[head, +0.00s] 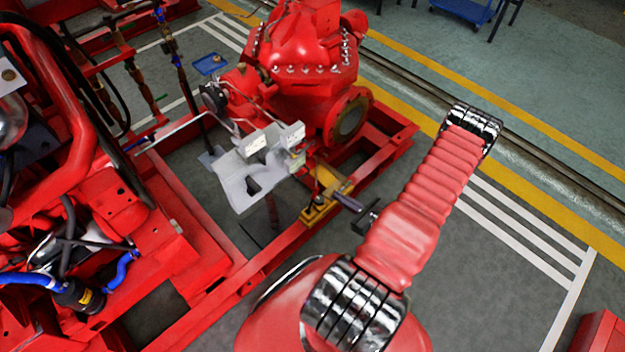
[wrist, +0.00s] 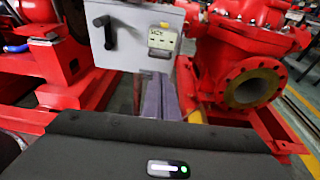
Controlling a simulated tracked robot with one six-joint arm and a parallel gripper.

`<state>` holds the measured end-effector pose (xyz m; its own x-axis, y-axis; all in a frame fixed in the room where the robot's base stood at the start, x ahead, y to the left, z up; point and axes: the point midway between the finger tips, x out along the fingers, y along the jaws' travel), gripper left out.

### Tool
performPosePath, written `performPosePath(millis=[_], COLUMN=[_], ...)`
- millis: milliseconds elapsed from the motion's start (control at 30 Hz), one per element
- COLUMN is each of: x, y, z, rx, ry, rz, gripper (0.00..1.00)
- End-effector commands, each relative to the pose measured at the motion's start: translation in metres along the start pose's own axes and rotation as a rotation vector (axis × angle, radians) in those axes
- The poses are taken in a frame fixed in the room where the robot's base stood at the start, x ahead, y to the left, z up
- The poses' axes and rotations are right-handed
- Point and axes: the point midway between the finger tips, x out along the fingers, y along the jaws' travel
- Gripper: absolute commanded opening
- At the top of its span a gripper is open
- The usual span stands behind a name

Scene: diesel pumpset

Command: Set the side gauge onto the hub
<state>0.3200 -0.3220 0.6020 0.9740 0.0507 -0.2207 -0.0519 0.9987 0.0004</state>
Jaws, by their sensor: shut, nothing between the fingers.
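My gripper (wrist: 161,98) is shut with nothing between its fingers. In the wrist view its fingers point toward the lower edge of a grey box with a black handle and a small labelled plate. In the head view my gripper (head: 345,200) is beside a yellow block on the red frame, right of the grey box and bracket (head: 245,175). A small round dark fitting (head: 212,97), possibly a gauge, is at the pump's left side. I cannot tell for certain which part is the side gauge or which is the hub.
The red pump (head: 305,60) with its round open flange (head: 350,120) stands behind the grey box. Red engine parts (head: 110,210) fill the left. Red frame rails (head: 240,275) run along the floor. Open grey floor (head: 500,250) with painted lines lies to the right.

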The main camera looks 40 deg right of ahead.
Motion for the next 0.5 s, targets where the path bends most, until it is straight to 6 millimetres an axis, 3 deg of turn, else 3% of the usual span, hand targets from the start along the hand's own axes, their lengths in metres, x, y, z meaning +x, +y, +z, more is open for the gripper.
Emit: performPosePath(millis=[267, 500], x=[0.008, 0.032], y=[0.001, 0.001], z=[0.000, 0.000], rx=[0.000, -0.003], ry=[0.000, 0.000], rz=[0.003, 0.005], gripper=[0.00, 0.00])
